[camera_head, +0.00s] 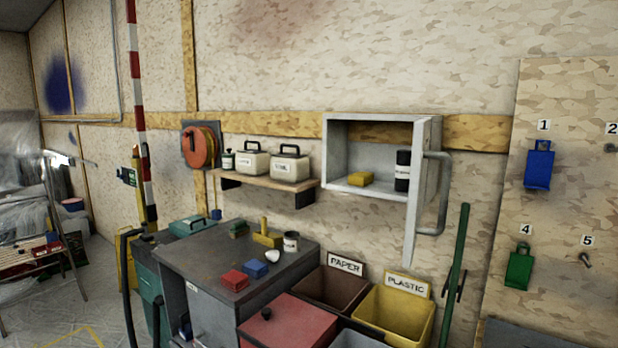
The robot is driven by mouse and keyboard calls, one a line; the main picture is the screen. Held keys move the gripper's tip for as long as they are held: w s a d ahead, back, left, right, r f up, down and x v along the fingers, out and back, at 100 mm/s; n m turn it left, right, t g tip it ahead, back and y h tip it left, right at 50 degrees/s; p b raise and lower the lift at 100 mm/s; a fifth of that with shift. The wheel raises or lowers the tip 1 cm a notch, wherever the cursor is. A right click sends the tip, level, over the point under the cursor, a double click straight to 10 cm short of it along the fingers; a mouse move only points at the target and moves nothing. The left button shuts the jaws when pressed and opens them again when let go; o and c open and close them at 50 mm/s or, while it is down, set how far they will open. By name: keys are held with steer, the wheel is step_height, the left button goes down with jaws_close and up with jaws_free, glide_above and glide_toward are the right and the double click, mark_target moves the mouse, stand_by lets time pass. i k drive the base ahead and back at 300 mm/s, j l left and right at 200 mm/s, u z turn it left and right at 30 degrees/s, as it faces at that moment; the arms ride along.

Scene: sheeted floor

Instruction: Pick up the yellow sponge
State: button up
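A yellow block that looks like the sponge (360,179) lies on the floor of an open grey wall cabinet (375,119), left of a dark bottle with a white label (402,171). The cabinet door (414,215) stands open at the right, with a large grey handle (437,195). Another yellow object (267,236), with an upright part, sits on the dark workbench below. My gripper is not in view.
The workbench (190,258) holds red and blue blocks (235,280), a white cup (291,241) and a green brush-like item (238,229). Paper (330,290) and plastic (400,312) bins stand below the cabinet. A green pole (456,265) leans at the right. A shelf (262,181) holds two canisters.

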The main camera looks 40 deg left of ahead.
mark_target(360, 179)
steer(key=u, duration=1.15)
steer(key=i+j, duration=0.25)
steer(key=j, duration=0.15)
steer(key=i+j+z, duration=0.15)
steer(key=j, duration=0.2)
steer(key=i, duration=0.05)
